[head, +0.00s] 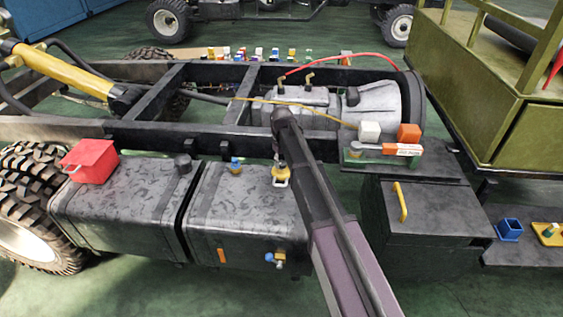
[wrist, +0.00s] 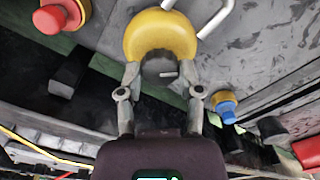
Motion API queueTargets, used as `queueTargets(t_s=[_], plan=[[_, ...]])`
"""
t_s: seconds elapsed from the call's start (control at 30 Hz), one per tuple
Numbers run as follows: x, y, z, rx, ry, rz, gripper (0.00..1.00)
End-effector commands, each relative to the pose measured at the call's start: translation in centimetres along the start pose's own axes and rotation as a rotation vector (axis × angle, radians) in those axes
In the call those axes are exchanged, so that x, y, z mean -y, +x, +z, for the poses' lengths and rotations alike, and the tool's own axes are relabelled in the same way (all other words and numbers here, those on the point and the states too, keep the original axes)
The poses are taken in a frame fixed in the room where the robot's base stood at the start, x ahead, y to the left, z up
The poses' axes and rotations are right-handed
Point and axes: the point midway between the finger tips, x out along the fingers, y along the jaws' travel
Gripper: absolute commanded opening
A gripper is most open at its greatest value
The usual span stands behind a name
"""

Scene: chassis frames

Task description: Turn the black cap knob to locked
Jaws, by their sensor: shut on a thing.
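The black cap knob (wrist: 160,68) is a dark round cap with a short pale mark on its right part. It sits on a round yellow base (wrist: 160,33) in the wrist view. My gripper (wrist: 161,72) is shut on the knob, one finger on each side. In the head view the yellow base (head: 281,174) stands on top of the right tank, and my gripper (head: 280,157) comes down over it; the knob is mostly hidden there by my arm. I cannot read any locked marking.
Chassis rails (head: 220,133) run behind. White and orange blocks (head: 408,133) stand at right. Pale bent bars (wrist: 212,18) rise near the yellow base.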

Motion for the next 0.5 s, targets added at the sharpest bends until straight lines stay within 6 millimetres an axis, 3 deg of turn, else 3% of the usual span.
queueTargets(t_s=[0.5], plan=[[0.04, 0.04, 0.15, 0.003, 0.477, -0.001, 0.00]])
